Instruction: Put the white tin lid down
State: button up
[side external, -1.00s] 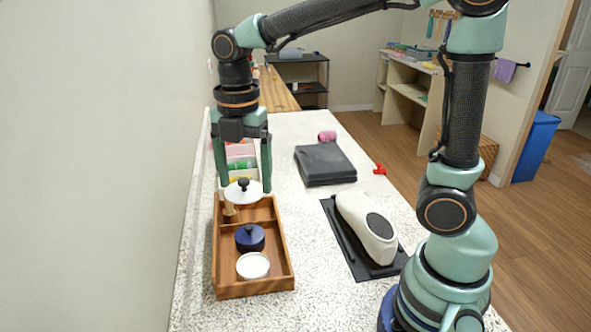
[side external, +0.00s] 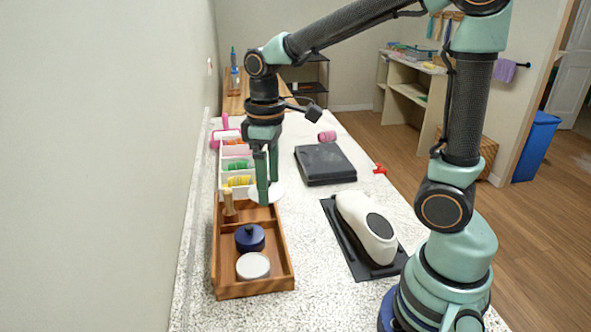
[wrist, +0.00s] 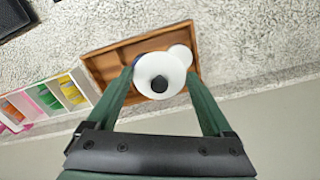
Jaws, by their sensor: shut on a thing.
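The white tin lid (side external: 279,192) is a round white disc held between the fingers of my gripper (side external: 268,191), near the back right corner of the wooden tray. In the wrist view the lid (wrist: 150,69) with its dark knob (wrist: 160,84) lies between the fingertips of my gripper (wrist: 160,75), above the tray. My gripper is shut on it. In the side view the fingers cover part of the lid and the knob is hidden. I cannot tell its exact height.
The wooden tray (side external: 287,273) holds a blue lidded pot (side external: 250,238), a white round piece (side external: 253,266) and a wooden peg (side external: 229,205). A white organiser (side external: 224,181) stands behind it. Counter between tray and black mat (side external: 341,237) is clear.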

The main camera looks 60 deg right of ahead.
jog(key=m, duration=0.1)
jog(key=d+m, duration=0.1)
jog(key=m, duration=0.1)
jog(key=f+m, duration=0.1)
jog(key=shift+s+d+f+m, duration=0.1)
jog(key=shift+s+d+m, duration=0.05)
jog(key=shift+s+m, duration=0.15)
jog(key=shift+w+d+m, duration=0.15)
jog(key=shift+w+m, duration=0.25)
jog(key=w+d+r+m, duration=0.35)
jog(key=w+m, duration=0.25)
jog(key=m, duration=0.3)
jog(key=w+d+r+m, duration=0.2)
jog(key=w+d+m, duration=0.3)
jog(key=m, duration=0.4)
jog(key=f, duration=1.3)
jog(key=w+a+f, duration=0.1)
jog(key=f, duration=0.6)
jog(key=shift+f, duration=0.1)
jog(key=shift+f, duration=0.1)
